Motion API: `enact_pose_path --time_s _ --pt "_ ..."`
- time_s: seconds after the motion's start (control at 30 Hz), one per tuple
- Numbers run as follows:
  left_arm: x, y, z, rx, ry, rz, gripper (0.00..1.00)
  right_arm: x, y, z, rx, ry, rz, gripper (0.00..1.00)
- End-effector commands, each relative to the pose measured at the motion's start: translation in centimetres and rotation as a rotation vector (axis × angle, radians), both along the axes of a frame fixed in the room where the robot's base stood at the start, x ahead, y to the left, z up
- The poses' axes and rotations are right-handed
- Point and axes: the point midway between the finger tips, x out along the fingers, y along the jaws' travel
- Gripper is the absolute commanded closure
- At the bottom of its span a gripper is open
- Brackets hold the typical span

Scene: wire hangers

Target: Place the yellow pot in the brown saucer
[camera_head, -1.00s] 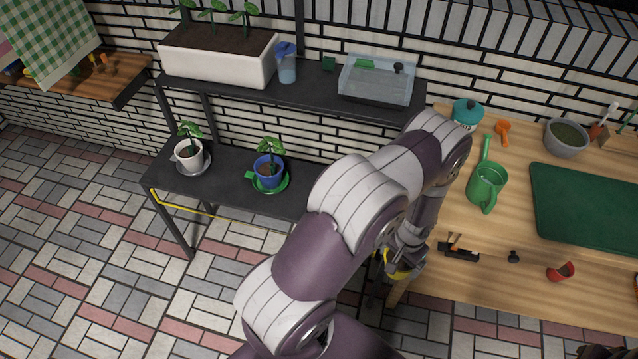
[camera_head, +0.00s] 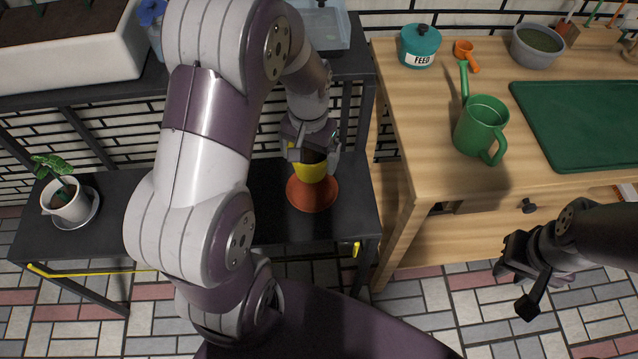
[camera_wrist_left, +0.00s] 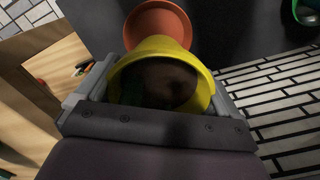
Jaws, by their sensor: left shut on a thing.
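My left gripper (camera_head: 312,143) is shut on the yellow pot (camera_head: 313,170), just over the lower black shelf. In the left wrist view the yellow pot (camera_wrist_left: 153,47) sits between the two jaws, its wide rim toward the camera and its inside dark. The round orange-brown saucer (camera_head: 312,197) lies on the shelf below the pot; the pot and gripper cover its far part. The saucer also shows beyond the pot in the left wrist view (camera_wrist_left: 157,16). I cannot tell whether pot and saucer touch. My right gripper (camera_head: 518,279) is empty and looks open, low at the right.
A white pot with a plant (camera_head: 67,203) stands at the shelf's left. The upper shelf (camera_head: 345,62) hangs over the back. The wooden table (camera_head: 420,125) at the right carries a green watering can (camera_head: 480,128), a teal feed tin (camera_head: 420,48) and a green mat (camera_head: 585,120).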

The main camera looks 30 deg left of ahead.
Motion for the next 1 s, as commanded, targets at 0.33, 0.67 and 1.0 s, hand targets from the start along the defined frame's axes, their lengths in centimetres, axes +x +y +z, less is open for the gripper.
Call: enact_pose_path --time_s 0.33,0.67,1.0 --pt "0.0 0.0 -6.9 0.000 0.001 0.000 0.51 0.0 0.0 -1.9 0.000 0.000 0.000 0.72" --pt "0.0 0.0 -8.3 0.000 -0.002 0.000 0.51 0.0 0.0 -2.0 0.000 0.000 0.000 0.72" --pt "0.0 0.0 -8.7 0.000 -0.001 0.000 0.00 0.0 0.0 -2.2 0.000 0.000 0.000 0.72"
